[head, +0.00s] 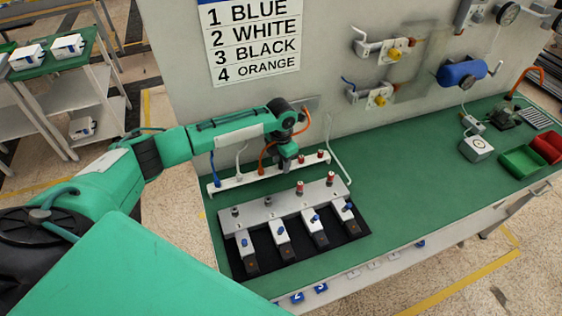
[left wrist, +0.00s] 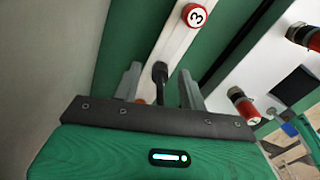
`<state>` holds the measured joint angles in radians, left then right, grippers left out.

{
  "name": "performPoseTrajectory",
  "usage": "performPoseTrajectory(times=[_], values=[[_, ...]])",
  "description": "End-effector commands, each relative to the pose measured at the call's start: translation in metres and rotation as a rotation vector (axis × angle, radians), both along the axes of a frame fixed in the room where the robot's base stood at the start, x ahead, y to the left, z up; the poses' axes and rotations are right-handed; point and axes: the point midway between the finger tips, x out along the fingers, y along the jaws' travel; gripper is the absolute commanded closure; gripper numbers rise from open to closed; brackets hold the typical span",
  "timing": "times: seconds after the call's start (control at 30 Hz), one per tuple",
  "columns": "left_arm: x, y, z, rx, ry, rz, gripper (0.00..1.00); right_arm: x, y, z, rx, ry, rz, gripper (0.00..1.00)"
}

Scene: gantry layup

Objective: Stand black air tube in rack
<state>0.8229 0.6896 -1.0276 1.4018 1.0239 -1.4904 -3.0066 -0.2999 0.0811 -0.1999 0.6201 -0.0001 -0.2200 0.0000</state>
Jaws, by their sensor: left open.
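The rack is a long white rail (head: 240,181) along the back of the green bench. A blue tube (head: 213,168), a white tube (head: 239,158) and an orange tube (head: 264,156) show upright along it. My left gripper (head: 286,163) is above the rack, pointing down. In the left wrist view its two fingers (left wrist: 160,90) are apart, with a black tube end (left wrist: 160,73) between them, at the white rail (left wrist: 178,38). I cannot tell whether the fingers touch it. The black tube is hidden in the head view. My right gripper is not in view.
A grey block with numbered stations (head: 285,207) stands on a black mat (head: 350,226) in front of the rack. The wall is close behind.

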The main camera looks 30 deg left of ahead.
Motion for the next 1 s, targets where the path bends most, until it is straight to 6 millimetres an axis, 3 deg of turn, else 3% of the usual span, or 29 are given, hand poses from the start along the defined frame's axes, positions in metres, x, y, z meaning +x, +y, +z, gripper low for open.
performPoseTrajectory(times=[0.17,0.4,0.6,0.8,1.0], values=[[0.001,0.000,0.025,0.001,-0.005,-0.002,0.58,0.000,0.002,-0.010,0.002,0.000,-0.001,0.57],[0.001,0.000,0.081,0.001,-0.006,-0.001,0.58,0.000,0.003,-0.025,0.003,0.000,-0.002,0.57],[0.001,0.000,0.117,0.000,-0.003,0.000,0.58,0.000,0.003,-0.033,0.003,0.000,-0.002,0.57],[0.000,0.000,0.133,0.000,-0.001,0.000,0.58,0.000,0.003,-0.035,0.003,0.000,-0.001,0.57],[0.000,0.000,0.135,0.000,0.000,0.000,0.58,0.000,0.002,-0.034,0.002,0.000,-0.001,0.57]])
